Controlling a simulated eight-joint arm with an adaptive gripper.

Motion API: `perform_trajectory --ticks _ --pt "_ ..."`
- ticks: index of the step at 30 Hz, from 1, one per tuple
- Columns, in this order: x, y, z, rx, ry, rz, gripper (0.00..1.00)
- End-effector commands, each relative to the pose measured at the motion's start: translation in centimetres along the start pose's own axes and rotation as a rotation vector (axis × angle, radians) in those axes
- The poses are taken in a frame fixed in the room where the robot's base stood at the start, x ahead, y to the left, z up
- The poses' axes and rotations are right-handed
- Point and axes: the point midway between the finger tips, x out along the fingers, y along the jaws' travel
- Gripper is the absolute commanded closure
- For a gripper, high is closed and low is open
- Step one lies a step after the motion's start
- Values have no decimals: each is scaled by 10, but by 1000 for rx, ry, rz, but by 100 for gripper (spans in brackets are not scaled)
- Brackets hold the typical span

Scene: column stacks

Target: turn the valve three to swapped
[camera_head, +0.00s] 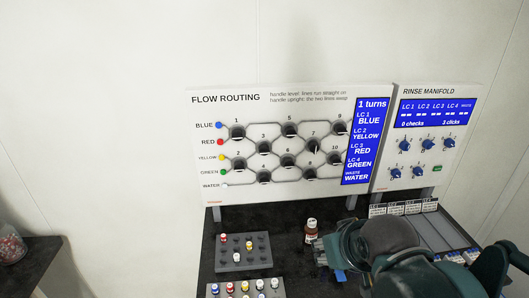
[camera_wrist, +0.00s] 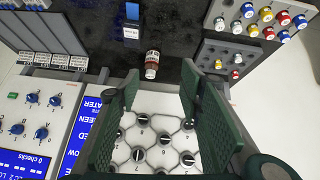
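The flow routing panel (camera_head: 275,188) is a white upright board with several black numbered valves joined by grey lines. Valve three (camera_head: 263,149) is in the left part of its second row; its handle looks level, along the line, though it is small. In the wrist view the panel appears upside down, and valve three (camera_wrist: 188,159) seems to lie near the right finger. Valve seven (camera_head: 312,146) has its handle upright. My gripper (camera_wrist: 160,85) is open and empty, apart from the panel. In the head view my gripper (camera_head: 328,258) is low, right of and below valve three.
The blue screen (camera_head: 369,140) reads 1 turns. A rinse manifold (camera_head: 425,175) with blue knobs stands at right. A brown bottle (camera_head: 311,228) stands near my gripper. Grey racks (camera_head: 243,264) with coloured caps sit at front left. Space before the panel's upper left is clear.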

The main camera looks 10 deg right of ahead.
Motion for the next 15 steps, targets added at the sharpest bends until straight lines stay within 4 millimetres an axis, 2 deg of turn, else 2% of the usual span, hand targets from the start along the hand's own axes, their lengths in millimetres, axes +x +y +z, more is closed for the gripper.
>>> perform_trajectory --ticks 8,15 --pt "19 21 -38 -291 48 118 63" --pt "35 34 -80 -610 89 248 63"
